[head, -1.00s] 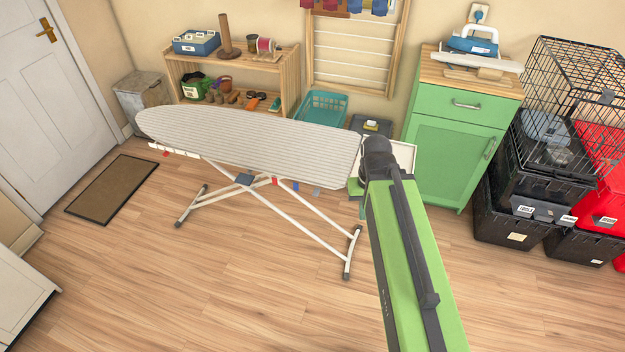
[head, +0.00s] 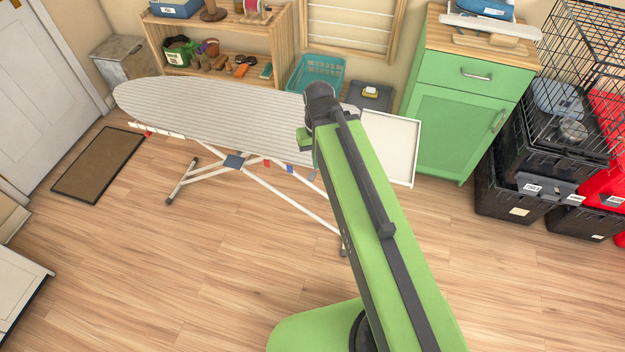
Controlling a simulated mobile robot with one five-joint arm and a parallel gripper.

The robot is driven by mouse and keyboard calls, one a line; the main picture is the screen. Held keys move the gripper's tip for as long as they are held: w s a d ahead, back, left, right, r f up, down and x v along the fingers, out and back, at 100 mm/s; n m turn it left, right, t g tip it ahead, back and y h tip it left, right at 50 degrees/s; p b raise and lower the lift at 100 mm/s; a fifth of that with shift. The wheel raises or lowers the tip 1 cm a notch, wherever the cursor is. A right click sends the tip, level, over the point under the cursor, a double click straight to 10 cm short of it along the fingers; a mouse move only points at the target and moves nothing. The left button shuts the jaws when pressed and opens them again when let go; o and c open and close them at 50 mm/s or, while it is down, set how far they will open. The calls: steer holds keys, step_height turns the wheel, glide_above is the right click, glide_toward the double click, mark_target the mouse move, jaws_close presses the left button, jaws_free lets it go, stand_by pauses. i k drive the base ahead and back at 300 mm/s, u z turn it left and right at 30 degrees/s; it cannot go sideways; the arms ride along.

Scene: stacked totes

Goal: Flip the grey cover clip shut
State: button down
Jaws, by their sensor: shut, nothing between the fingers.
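The ironing board (head: 215,105) stands on crossed white legs, its striped cover on top. A red clip (head: 266,163) and a blue clip (head: 290,170) hang at its near edge. White pieces (head: 165,131) line the edge near its left end. I cannot make out the grey clip now; my arm covers the right end of the board's near edge. My arm reaches forward from the bottom right, its far joint over the board's right end. My gripper is hidden behind the arm, so its place relative to the clips does not show.
A green cabinet (head: 462,125) stands at the back right, beside a wire cage (head: 580,60) over black crates (head: 515,195). A white panel (head: 402,150) and teal basket (head: 316,72) are behind my arm. The floor (head: 180,270) in front is clear.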

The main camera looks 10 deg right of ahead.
mark_target(311, 174)
steer(key=k, duration=1.35)
steer(key=u, duration=0.35)
steer(key=i, duration=0.9)
steer(key=u, duration=0.5)
steer(key=i, duration=0.65)
steer(key=u, duration=0.1)
